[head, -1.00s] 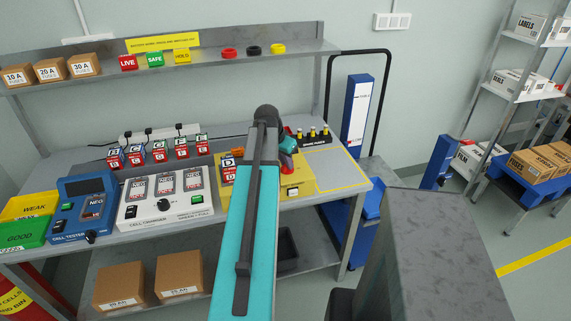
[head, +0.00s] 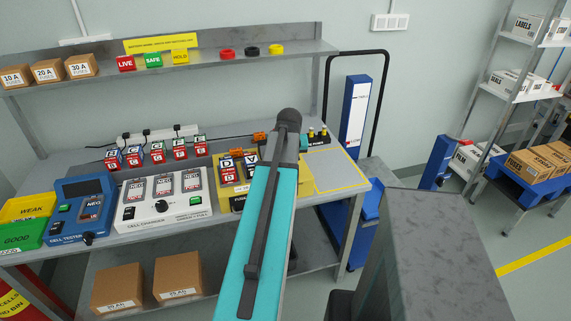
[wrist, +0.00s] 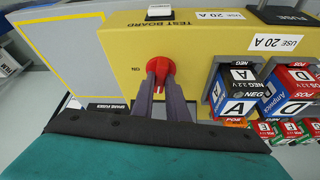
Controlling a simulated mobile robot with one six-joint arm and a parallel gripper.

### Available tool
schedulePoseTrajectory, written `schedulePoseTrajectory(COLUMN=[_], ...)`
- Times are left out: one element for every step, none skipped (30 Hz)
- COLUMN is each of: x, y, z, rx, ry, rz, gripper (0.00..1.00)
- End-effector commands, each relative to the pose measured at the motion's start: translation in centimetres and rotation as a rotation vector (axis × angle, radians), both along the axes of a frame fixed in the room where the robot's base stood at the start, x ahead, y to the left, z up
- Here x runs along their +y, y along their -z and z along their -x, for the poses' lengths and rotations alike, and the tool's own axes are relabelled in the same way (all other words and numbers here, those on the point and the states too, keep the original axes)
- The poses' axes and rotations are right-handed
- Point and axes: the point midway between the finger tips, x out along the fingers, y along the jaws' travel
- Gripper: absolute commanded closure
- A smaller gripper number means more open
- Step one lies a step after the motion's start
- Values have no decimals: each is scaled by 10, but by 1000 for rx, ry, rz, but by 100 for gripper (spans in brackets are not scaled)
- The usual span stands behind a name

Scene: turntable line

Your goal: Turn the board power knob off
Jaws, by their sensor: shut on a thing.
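The red power knob (wrist: 161,70) sits on the yellow test board (wrist: 118,38) in the wrist view, near a small printed ON mark. My gripper (wrist: 160,88) has its two dark fingers closed on either side of the knob, with the knob's pointer between them. In the head view, the test board (head: 291,187) is on the bench, partly covered by my arm. The knob and my fingertips are hidden there behind the arm.
Battery cells (wrist: 235,92) stand in slots on the board, beside my gripper. A cell charger (head: 160,210) stands left of the board. A yellow-outlined bench area (head: 340,171) to the right is clear.

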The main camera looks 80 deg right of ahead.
Motion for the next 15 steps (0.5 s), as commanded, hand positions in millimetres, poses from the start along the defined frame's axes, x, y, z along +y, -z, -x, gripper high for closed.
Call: schedulePoseTrajectory(x=[1,1,1,1,1,1,1,1,1,1,1,1,1,1,1], y=[2,2,2,2,2,2,2,2,2,2,2,2,2,2,2], z=[5,5,5,5,5,5,5,6,6,6,6,6,5,5,5], rx=[8,7,7,8,8,7,8,8,9,8,8,9,8,8,8], ry=[-27,-45,-67,-84,-98,-116,-129,-140,-154,-163,-171,-180,-186,-190,-195], rz=[-7,-8,-7,-7,-7,-7,-7,-7,-7,-7,-8,-8,-8,-8,-8], gripper=[100,100,100,100,100,100,100,100,100,100,100,100,100,100,100])
